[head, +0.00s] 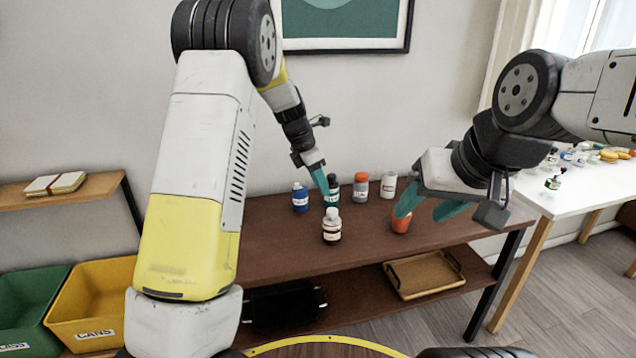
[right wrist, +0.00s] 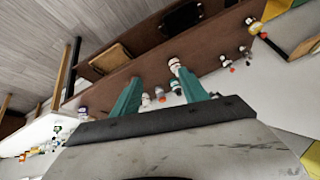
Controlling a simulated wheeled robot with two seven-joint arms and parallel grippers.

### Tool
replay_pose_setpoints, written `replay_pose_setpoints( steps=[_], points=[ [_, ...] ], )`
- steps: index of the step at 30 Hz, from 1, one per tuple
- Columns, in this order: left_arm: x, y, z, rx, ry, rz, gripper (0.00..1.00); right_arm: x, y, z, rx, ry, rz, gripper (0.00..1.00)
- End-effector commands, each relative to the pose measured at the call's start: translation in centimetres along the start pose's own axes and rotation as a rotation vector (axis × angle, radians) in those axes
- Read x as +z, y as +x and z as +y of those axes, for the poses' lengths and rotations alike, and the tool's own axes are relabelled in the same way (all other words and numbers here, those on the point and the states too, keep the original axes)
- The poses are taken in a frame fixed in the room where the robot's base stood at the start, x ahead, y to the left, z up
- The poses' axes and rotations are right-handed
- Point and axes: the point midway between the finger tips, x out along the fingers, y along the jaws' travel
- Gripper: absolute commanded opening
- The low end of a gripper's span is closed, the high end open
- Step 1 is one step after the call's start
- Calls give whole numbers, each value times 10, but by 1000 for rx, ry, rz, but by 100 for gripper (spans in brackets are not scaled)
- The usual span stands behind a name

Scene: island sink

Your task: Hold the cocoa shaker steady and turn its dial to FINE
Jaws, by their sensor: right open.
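A small dark brown shaker with a white top and pale label (head: 332,228) stands upright near the front of the brown table; its dial marks are too small to read. It is most likely the cocoa shaker. My left gripper (head: 320,180) points down above and behind it, apart from it; its fingers overlap in view, so their gap is unclear. My right gripper (head: 432,207) is to the right of the shaker, open and empty, its teal fingers apart. In the right wrist view its fingers (right wrist: 160,94) are spread, with small containers beyond them.
Behind the shaker stand a blue bottle (head: 300,198), a dark bottle (head: 334,186), an orange-capped jar (head: 361,188) and a white jar (head: 388,186). An orange cup (head: 400,224) is by my right fingers. A wooden tray (head: 425,274) lies on the lower shelf.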

Motion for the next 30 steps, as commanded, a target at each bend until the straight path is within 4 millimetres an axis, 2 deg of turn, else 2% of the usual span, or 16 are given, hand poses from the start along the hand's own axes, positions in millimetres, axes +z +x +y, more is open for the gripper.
replay_pose_setpoints(
  steps=[1, 3, 8, 12, 19, 24, 30],
  points=[
    [1, 2, 1, -1, -9, 1, 36, -3, 3, 1, 2, -2, 1, 64],
    [1, 2, 1, -1, -12, 2, 36, -10, 9, 2, 8, -9, 7, 77],
    [0, 2, 1, 0, -11, 1, 36, -43, 41, 9, 32, -46, 44, 77],
    [0, 2, 1, 0, -10, 1, 36, -77, 83, 15, 50, -99, 92, 77],
    [0, 2, 1, 0, -9, 1, 36, -121, 157, 19, 56, -190, 175, 77],
    [0, 2, 1, 0, -9, 1, 36, -140, 214, 17, 40, -255, 239, 77],
    [0, 2, 1, 0, -9, 1, 36, -147, 281, 10, -1, -319, 318, 77]
  ],
)
